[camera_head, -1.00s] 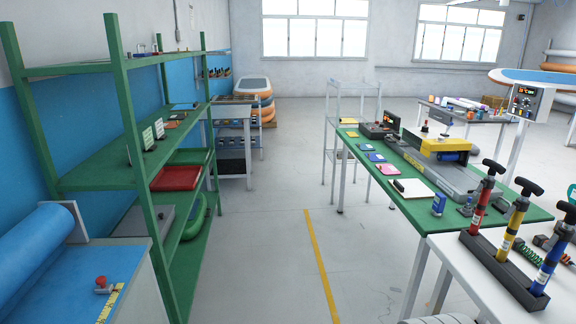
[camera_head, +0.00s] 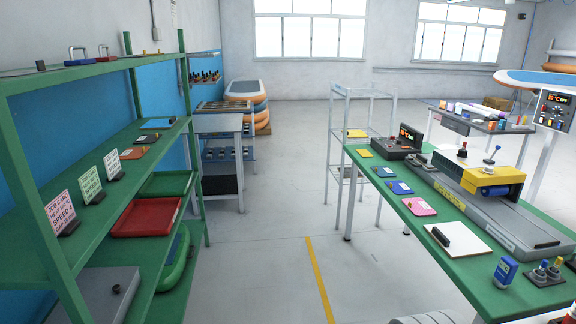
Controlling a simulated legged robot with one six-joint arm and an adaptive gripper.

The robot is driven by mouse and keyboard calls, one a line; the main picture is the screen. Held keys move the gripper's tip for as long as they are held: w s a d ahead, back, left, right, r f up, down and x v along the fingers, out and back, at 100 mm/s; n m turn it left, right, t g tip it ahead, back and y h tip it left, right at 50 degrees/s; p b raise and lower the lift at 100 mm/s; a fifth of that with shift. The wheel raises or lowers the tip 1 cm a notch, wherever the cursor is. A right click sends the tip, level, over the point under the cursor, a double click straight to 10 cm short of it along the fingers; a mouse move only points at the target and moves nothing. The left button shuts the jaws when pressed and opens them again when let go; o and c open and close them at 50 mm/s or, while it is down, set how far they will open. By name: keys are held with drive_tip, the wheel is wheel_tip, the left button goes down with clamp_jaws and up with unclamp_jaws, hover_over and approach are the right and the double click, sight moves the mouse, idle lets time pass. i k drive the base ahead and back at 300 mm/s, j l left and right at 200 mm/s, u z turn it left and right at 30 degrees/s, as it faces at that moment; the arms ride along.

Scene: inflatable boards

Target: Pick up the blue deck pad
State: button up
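Flat blue pads show in two places in the head view. Two small blue pads, a nearer one (camera_head: 399,187) and a farther one (camera_head: 383,172), lie flat on the green-topped table (camera_head: 405,205) at right, each with a pale label. Another flat blue piece (camera_head: 158,123) lies on the middle board of the green shelf rack (camera_head: 92,215) at left. I cannot tell which of these is the deck pad. My gripper is not in view.
A pink pad (camera_head: 419,206), a yellow-green pad (camera_head: 365,154) and a white board (camera_head: 458,239) lie in the same row on the table. A grey machine with a yellow housing (camera_head: 490,175) stands behind them. Clear floor (camera_head: 270,220) runs between rack and table.

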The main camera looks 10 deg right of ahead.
sight(398, 187)
drive_tip(key=i, duration=0.75)
drive_tip(key=i+u, duration=0.1)
drive_tip(key=i, duration=0.6)
drive_tip(key=i+l, duration=0.4)
drive_tip(key=i, duration=0.2)
drive_tip(key=i+l, duration=0.45)
drive_tip(key=i, duration=0.15)
drive_tip(key=i+l+z, duration=0.15)
drive_tip(key=l, duration=0.2)
drive_tip(key=i+l+z, duration=0.1)
drive_tip(key=l, duration=0.2)
drive_tip(key=i, duration=0.05)
